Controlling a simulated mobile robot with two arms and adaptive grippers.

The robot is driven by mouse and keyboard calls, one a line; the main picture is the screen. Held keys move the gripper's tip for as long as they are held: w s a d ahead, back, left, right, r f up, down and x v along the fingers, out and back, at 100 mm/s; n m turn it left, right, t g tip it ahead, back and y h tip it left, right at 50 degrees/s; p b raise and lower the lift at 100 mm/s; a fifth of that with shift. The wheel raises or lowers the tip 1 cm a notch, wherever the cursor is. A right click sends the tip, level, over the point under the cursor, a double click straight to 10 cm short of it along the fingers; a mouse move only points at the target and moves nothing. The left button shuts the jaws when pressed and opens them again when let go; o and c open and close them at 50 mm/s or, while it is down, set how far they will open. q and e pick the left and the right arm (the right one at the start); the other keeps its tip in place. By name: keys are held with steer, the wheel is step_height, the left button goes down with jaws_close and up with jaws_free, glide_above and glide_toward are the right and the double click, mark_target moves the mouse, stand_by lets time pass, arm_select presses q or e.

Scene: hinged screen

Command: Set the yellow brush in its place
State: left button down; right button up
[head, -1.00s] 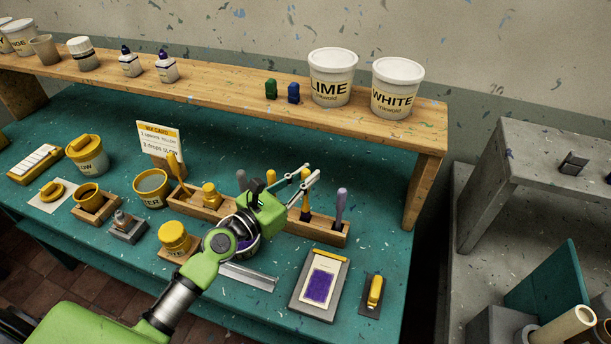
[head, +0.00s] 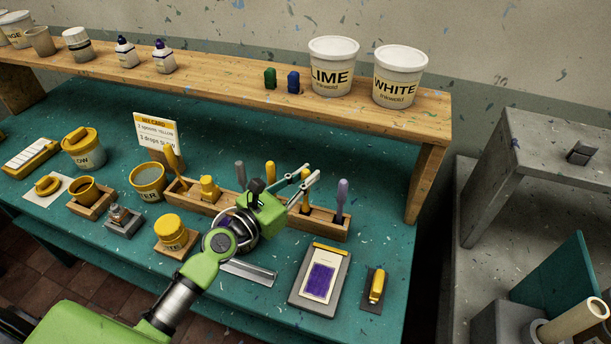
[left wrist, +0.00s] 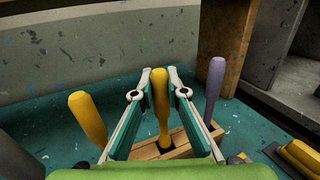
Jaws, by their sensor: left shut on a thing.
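My left gripper (head: 312,177) is shut on the handle of a yellow brush (head: 305,193). In the left wrist view that brush (left wrist: 162,100) stands nearly upright between the two fingers (left wrist: 162,85). Its lower end meets the wooden rack (head: 325,226) at a dark slot; how deep it sits I cannot tell. A second yellow handle (head: 270,173) stands in the rack to the left, and a purple one (head: 342,198) to the right. A grey handle (head: 240,174) stands further left. My left wrist hides part of the rack. My right gripper is out of view.
In front of the rack lie a tray with a purple patch (head: 320,282) and a yellow-handled block (head: 376,287). A wooden shelf (head: 210,90) with white tubs runs behind.

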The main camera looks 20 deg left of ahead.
arm_select(q)
steer(key=shift+f+b, duration=1.5)
steer(key=shift+f, duration=0.25)
steer(key=c, duration=1.9)
jaws_free()
steer(key=v, duration=1.2)
